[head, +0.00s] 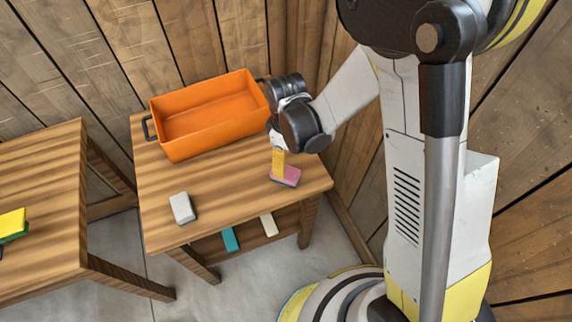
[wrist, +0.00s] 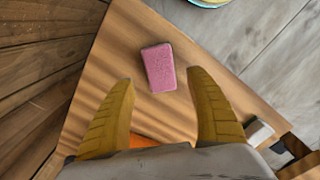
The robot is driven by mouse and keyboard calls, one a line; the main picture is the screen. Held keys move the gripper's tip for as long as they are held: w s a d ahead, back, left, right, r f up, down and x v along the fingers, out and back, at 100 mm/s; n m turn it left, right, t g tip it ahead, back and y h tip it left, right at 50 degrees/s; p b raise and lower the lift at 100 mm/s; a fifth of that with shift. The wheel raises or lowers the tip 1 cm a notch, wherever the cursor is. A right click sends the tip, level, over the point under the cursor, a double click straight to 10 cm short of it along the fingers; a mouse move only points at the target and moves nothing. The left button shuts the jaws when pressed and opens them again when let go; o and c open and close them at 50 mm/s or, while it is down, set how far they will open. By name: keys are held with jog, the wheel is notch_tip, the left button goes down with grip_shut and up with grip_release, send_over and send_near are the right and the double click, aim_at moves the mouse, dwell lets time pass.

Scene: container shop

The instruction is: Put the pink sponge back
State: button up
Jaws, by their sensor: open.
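The pink sponge (head: 286,176) lies flat on the right table (head: 225,220), near its right front corner. It also shows in the wrist view (wrist: 159,67), where it lies just ahead of the fingertips and roughly between their lines. My gripper (head: 279,170) is over the sponge, pointing down. In the wrist view my gripper (wrist: 160,76) has its two yellow fingers spread wide with nothing between them. In the head view the fingers hide part of the sponge. I cannot tell whether a finger touches it.
An orange bin (head: 215,135) stands at the back of the table. A whitish block (head: 183,208) lies front left. A teal item (head: 230,239) and a cream item (head: 269,224) are lower, below the tabletop edge. A yellow-green sponge (head: 12,224) is on the left table (head: 60,170).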

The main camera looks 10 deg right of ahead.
jog(key=s+d+r+m+t+p, duration=0.1)
jog(key=d+r+m, duration=0.15)
jog(key=r, duration=0.55)
jog(key=s+d+r+m+t, duration=0.15)
jog(key=d+r, duration=0.25)
jog(key=r, duration=0.5)
jog(key=s+d+r+m+t, duration=0.4)
jog(key=s+d+r+m, duration=0.3)
jog(key=s+m, duration=0.1)
jog(key=shift+r+t, duration=0.35)
jog(key=shift+r, duration=0.05)
jog(key=shift+s, duration=0.1)
